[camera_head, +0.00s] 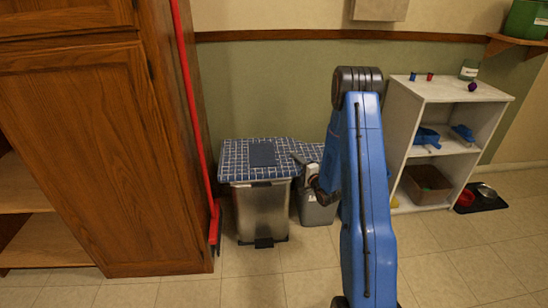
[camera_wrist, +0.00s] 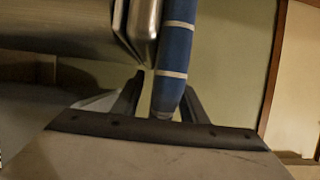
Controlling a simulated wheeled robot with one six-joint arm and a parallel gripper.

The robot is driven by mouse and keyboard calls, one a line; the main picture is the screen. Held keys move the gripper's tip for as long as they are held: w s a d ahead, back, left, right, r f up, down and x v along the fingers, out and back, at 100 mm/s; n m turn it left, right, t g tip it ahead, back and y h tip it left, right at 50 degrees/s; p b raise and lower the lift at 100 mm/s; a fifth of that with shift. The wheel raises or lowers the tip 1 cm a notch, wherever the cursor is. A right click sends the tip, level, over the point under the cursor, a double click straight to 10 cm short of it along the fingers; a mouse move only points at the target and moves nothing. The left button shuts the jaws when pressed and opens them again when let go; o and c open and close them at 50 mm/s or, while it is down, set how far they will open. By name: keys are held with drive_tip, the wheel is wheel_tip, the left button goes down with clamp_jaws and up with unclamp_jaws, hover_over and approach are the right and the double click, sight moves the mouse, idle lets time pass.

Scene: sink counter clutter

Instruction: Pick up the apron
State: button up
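The apron (camera_head: 235,158) is a dark blue cloth with a white grid and a plain blue patch, draped over the tops of two bins. In the wrist view a blue fold of it with pale stripes (camera_wrist: 176,62) hangs down, its lower end between my fingers. My gripper (camera_head: 300,165) is at the apron's right side, over the gap between the bins, partly hidden by my blue arm. In the wrist view my gripper (camera_wrist: 162,90) has its two dark fingers apart, with a gap showing left of the fold. Firm contact with the cloth cannot be told.
A metal bin (camera_head: 262,212) and a smaller grey bin (camera_head: 316,212) stand under the apron by the wall. A red-handled broom (camera_head: 190,100) leans by the wooden cabinet (camera_head: 85,135) on the left. A white shelf (camera_head: 440,92) stands right. The front floor is clear.

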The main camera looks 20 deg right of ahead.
drive_tip(key=shift+w, duration=0.1)
clamp_jaws()
drive_tip(key=shift+r, duration=0.15)
